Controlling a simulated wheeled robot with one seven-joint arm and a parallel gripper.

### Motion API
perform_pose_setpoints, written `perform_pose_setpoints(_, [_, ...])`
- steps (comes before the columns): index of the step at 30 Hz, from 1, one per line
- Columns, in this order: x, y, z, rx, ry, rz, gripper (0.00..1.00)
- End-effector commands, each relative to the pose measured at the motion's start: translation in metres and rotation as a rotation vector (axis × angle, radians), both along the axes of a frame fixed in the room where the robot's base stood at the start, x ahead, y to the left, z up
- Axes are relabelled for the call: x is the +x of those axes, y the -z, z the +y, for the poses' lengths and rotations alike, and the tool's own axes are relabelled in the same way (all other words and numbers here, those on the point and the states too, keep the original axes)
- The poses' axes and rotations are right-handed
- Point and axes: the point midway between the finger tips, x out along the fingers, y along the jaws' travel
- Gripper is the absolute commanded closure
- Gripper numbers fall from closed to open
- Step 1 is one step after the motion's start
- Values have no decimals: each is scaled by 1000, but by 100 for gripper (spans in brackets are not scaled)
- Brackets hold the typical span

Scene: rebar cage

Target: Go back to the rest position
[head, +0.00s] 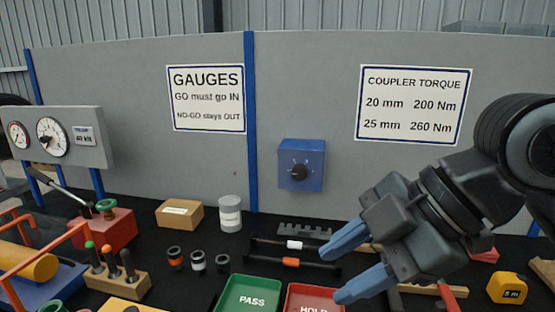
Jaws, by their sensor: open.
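My gripper (352,264) is at the right of the head view, raised in front of the bench. Its two blue fingertips point left and stand well apart, with nothing between them. The lower fingertip overlaps the right side of the red HOLD tray (296,293) in the picture. My arm comes in from the right edge and hides part of the bench behind it.
A green PASS tray (256,283) stands left of the red tray. Two dark bars with white and orange bands lie behind them. Several couplers (198,261), a gauge block (126,282) and a red pump (105,228) are left. A yellow tape measure (507,288) is right.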

Motion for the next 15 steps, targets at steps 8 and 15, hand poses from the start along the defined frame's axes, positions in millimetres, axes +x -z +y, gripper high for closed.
perform_pose_setpoints(8, [14,-22,62,484,206,5,56])
perform_pose_setpoints(15, [24,-26,74,828,436,52,56])
